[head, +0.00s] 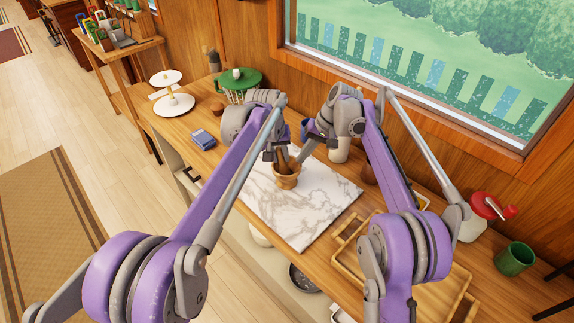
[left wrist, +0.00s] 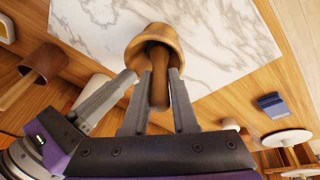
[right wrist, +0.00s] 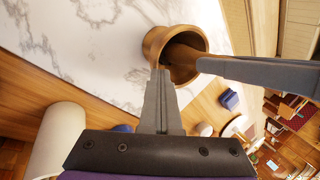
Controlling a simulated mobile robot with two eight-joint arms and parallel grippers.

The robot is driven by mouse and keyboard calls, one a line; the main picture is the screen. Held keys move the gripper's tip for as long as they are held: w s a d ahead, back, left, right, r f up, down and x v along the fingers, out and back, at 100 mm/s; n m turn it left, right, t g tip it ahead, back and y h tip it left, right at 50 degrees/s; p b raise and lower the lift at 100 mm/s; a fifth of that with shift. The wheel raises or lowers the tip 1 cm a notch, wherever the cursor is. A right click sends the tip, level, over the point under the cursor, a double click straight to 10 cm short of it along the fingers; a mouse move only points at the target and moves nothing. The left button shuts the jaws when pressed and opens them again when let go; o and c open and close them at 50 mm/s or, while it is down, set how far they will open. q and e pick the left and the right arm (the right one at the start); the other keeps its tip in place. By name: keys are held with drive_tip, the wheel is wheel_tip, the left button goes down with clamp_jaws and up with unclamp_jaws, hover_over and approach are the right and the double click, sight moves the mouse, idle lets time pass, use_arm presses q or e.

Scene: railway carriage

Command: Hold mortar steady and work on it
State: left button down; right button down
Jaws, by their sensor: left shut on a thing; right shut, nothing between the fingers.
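The round wooden mortar (head: 286,182) stands upright on a white marble board (head: 318,212). It also shows in the left wrist view (left wrist: 140,47) and the right wrist view (right wrist: 152,45). A brown wooden pestle (left wrist: 158,68) stands in its bowl; its lower end is hidden inside. My left gripper (left wrist: 158,85) is shut on the pestle, just above the mortar. My right gripper (right wrist: 160,72) is shut and empty, its fingertips close against the mortar's outer side by the rim; whether they touch it I cannot tell.
A blue box-like object (head: 202,139) and a white tiered stand (head: 174,101) are left of the board. A wooden tray (head: 345,240) lies to the right, with a green mug (head: 514,259) beyond. The window wall bounds the back. Bare marble lies in front of the mortar.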

use_arm(q)
drive_tip(key=shift+s+f, duration=0.1)
drive_tip(key=shift+s, duration=0.3)
drive_tip(key=shift+w+d, duration=0.35)
drive_tip(key=shift+d, duration=0.5)
drive_tip(key=shift+w+a, duration=0.6)
drive_tip(key=shift+a, duration=0.15)
drive_tip(key=shift+s+a, duration=0.2)
drive_tip(key=shift+s, duration=0.75)
drive_tip(key=shift+w+d, duration=0.35)
drive_tip(key=shift+d, duration=0.55)
drive_tip(key=shift+w+a, duration=0.6)
drive_tip(key=shift+a, duration=0.15)
drive_tip(key=shift+s+a, duration=0.1)
drive_tip(key=shift+s, duration=0.85)
drive_tip(key=shift+w+d, duration=0.35)
drive_tip(key=shift+d, duration=0.55)
drive_tip(key=shift+w+a, duration=0.6)
drive_tip(key=shift+a, duration=0.15)
drive_tip(key=shift+s+d+r, duration=0.2)
drive_tip(key=shift+s+r, duration=0.3)
drive_tip(key=shift+r, duration=4.65)
